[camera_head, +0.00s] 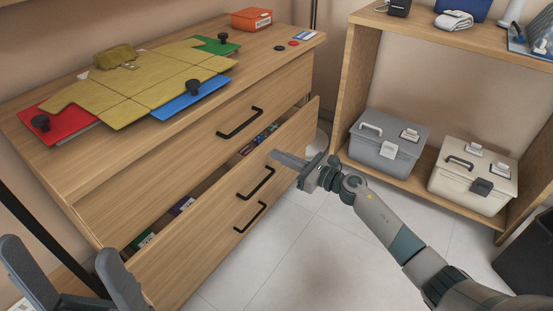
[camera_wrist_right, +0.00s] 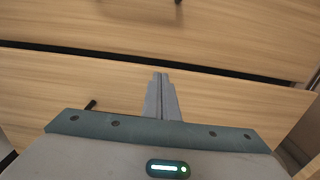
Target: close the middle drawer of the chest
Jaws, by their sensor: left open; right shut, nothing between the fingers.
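The wooden chest (camera_head: 110,197) stands at left in the head view. Its middle drawer (camera_head: 290,135) is pulled partly out, with several small packets showing in the gap behind its front. The drawer's black handle (camera_head: 255,183) is left of my right gripper (camera_head: 277,156). That gripper is shut and empty, its fingertips at the drawer front near the top edge; I cannot tell whether they touch. In the right wrist view the shut fingers (camera_wrist_right: 161,78) point at the wooden front, below a dark gap. My left gripper (camera_head: 60,250) is open and empty at lower left.
A shelf unit (camera_head: 345,85) at right holds a grey toolbox (camera_head: 385,150) and a cream toolbox (camera_head: 470,190). The tiled floor (camera_head: 310,250) before the chest is clear.

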